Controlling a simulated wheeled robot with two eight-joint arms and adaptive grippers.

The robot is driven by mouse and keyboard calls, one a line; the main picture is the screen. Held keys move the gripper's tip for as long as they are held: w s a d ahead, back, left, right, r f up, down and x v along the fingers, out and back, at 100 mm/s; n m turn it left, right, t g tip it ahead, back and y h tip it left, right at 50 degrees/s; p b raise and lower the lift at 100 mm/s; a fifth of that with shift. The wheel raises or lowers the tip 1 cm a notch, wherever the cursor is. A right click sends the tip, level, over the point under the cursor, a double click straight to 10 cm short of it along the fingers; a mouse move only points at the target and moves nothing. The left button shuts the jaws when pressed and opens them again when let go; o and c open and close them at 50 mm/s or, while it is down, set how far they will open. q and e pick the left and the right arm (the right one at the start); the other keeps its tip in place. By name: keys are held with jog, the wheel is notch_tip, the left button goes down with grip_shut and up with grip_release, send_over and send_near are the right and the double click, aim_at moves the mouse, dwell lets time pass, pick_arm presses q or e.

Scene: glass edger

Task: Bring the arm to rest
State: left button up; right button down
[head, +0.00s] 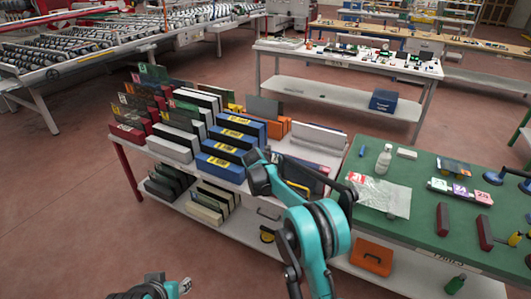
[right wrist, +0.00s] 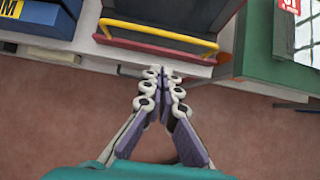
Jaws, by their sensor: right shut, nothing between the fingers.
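My right arm (head: 318,235) reaches up from the bottom of the head view in front of the rack table's edge. Its fingers cannot be made out clearly there. In the right wrist view my right gripper (right wrist: 163,73) is shut and empty, with its fingertips together. The tips appear close to the edge of a white tabletop (right wrist: 188,67), below a black holder with a yellow bar (right wrist: 170,32). Whether they touch the edge is unclear. Part of my left arm (head: 150,290) shows at the bottom left of the head view; its gripper is not visible.
Blue boxes (head: 224,148) and other coloured holders crowd the white rack table. A green-topped table (head: 415,217) with a plastic bag (head: 380,194) and a bottle (head: 384,159) stands to the right. An orange case (head: 371,257) lies below it. Red floor (head: 70,215) is open at left.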

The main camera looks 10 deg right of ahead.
jog(key=shift+r, duration=0.1)
jog(key=s+d+r+m+y, duration=0.1)
jog(key=s+d+r+m, duration=0.1)
jog(key=s+r+m, duration=0.7)
jog(key=s+d+r+m+y, duration=0.1)
jog(key=s+d+r+m, duration=0.35)
jog(key=s, duration=0.85)
jog(key=s+a+f+m+y, duration=0.1)
jog(key=s+f+m, duration=0.1)
jog(key=s+m, duration=0.6)
jog(key=s+f+m+t+y+b, duration=0.1)
jog(key=s+m, duration=0.6)
jog(key=s, duration=0.9)
jog(key=shift+a+f+m, duration=0.35)
jog(key=shift+f, duration=0.4)
